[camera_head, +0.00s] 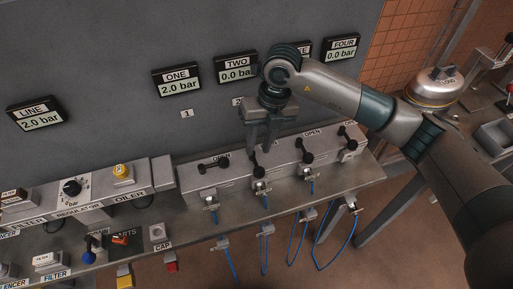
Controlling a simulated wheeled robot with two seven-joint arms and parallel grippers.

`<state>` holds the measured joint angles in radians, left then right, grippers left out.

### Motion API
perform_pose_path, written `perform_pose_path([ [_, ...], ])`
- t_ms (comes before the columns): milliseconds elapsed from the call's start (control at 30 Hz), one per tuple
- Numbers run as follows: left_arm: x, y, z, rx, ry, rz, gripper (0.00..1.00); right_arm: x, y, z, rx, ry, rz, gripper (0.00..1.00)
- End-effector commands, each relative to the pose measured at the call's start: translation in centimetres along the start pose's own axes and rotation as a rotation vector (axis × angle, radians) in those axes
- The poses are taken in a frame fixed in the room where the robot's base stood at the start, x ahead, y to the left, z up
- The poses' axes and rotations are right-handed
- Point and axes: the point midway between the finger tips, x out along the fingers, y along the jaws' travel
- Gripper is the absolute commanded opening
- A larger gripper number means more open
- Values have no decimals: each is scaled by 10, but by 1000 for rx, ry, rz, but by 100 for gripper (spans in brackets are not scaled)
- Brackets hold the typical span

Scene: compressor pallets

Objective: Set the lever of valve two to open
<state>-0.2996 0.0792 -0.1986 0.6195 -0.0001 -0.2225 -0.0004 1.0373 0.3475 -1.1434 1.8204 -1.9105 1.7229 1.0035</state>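The lever of valve two (259,171) is black, on the second place from the left on the grey valve box (232,177). It is turned across the row, while the lever of valve one (213,165) lies along it. The display for two (236,74) reads 0.0 bar. My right gripper (261,148) points down just above and behind the lever of valve two, its fingers apart. It hides part of that lever and its label; contact with it cannot be told. My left gripper is not in view.
The levers of valves three (306,156) and four (349,141) stand close by on the right, also turned across. The display for one (176,79) reads 2.0 bar. Blue hoses (292,240) hang below the bench edge. A regulator row (75,206) stands at left.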

Motion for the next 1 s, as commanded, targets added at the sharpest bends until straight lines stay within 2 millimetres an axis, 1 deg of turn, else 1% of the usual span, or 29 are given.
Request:
perform_pose_path([
  [33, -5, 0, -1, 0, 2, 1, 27, 7, 1, -1, -1, 3, 0, 27],
  [100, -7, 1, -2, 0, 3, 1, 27, 16, 1, -1, 0, 3, 0, 27],
  [200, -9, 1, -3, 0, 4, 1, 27, 26, 1, 0, 1, 2, 1, 27],
  [300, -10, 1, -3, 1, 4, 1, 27, 32, 0, 0, -1, 0, 0, 27],
  [433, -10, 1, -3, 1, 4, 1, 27, 35, 0, 0, -2, -1, 0, 27],
  [667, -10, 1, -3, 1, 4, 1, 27, 36, 0, 0, -2, -1, 0, 27],
  [767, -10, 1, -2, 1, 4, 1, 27, 36, 0, 0, -1, -1, 0, 6],
  [800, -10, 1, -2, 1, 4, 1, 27, 36, 0, 0, -1, -1, 0, 0],
  [1000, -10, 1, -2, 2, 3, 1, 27, 35, 0, 0, -1, -1, 0, 0],
])
